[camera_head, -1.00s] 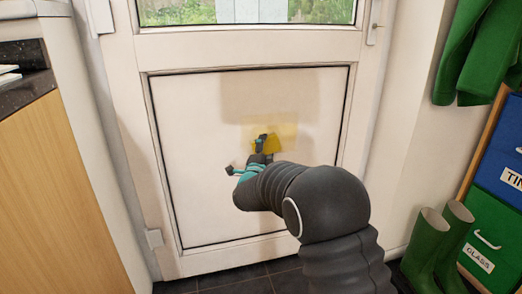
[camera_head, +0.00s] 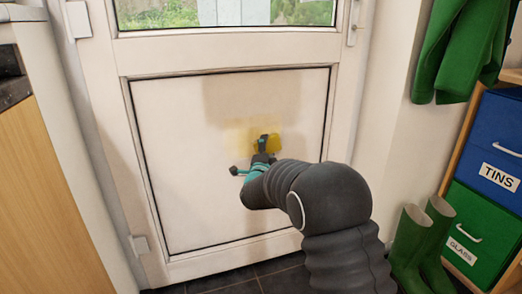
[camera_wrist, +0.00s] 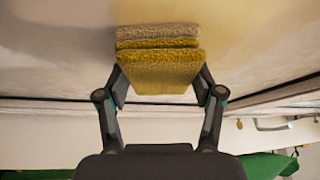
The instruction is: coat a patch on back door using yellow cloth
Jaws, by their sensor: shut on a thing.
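The back door (camera_head: 180,165) is white, with a dark-edged lower panel and a window above. A beige patch (camera_head: 250,98) shows on the panel's upper part. A yellowish smear (camera_head: 240,133) lies around the cloth and overlaps the patch's lower left area. The yellow cloth (camera_head: 273,142) is at the panel and seems to touch it. My gripper (camera_wrist: 160,85) is shut on the folded yellow cloth (camera_wrist: 160,68), with one finger on each side. In the wrist view the cloth's far edge looks paler and meets the door surface. My arm hides part of the lower panel.
A wooden cabinet (camera_head: 55,190) stands at the left. At the right are green boots (camera_head: 410,245), a blue box (camera_head: 500,135) labelled TINS, a green box (camera_head: 485,215) labelled GLASS, and a hanging green coat (camera_head: 455,45). Dark floor tiles (camera_head: 240,283) show below the door.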

